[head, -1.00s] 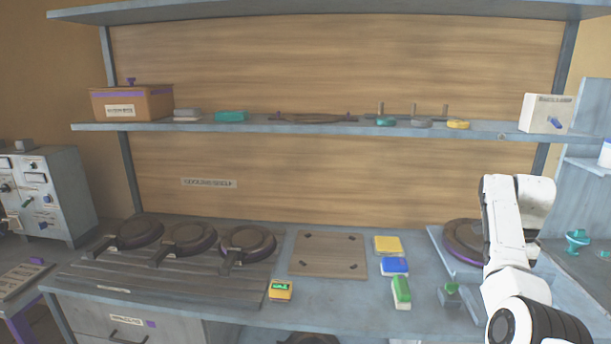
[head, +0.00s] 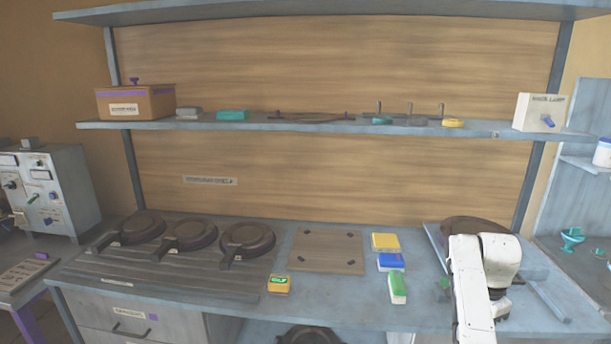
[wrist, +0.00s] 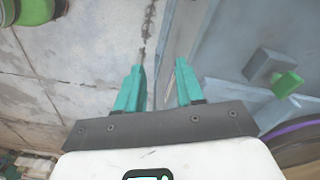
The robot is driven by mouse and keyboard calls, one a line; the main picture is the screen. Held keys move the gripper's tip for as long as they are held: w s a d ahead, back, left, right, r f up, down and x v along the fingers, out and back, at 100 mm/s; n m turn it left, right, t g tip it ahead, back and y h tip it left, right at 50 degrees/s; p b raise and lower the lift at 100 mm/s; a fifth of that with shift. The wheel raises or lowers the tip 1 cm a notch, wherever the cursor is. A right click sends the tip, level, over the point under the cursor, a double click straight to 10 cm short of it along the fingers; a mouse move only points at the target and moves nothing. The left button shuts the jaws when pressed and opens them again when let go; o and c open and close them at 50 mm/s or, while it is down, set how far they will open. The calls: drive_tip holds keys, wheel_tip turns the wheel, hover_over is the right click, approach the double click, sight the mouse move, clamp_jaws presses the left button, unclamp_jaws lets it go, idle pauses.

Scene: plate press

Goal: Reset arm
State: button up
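My gripper (wrist: 158,88) shows in the wrist view with its two teal fingers apart and nothing between them. It points down past the edge of the grey workbench (wrist: 220,55), with the tiled floor (wrist: 70,60) to the left. In the head view my white arm stands at the right front of the bench (head: 350,310), and the gripper itself is not visible there. A small green handle on a grey block (wrist: 287,83) lies to the right of the fingers in the wrist view.
Three dark round pans (head: 190,236) sit on the bench's left. A wooden board (head: 327,251) lies mid-bench, with yellow (head: 384,242), blue (head: 390,262) and green-topped (head: 397,286) blocks beside it. A yellow timer (head: 279,284) is near the front. A round dark plate (head: 470,225) lies behind my arm.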

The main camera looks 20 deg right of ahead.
drive_tip(key=s+a+f+n, duration=0.5)
drive_tip(key=a+f, duration=0.1)
drive_tip(key=a, duration=0.3)
drive_tip(key=s+a+f+n, duration=0.4)
drive_tip(key=a+f+n, duration=0.1)
drive_tip(key=a, duration=0.3)
drive_tip(key=s+a+n+t, duration=0.1)
drive_tip(key=s+a+n, duration=0.7)
drive_tip(key=s+a, duration=0.6)
drive_tip(key=shift+s+n, duration=0.25)
drive_tip(key=shift+n, duration=0.15)
drive_tip(key=shift+f, duration=0.1)
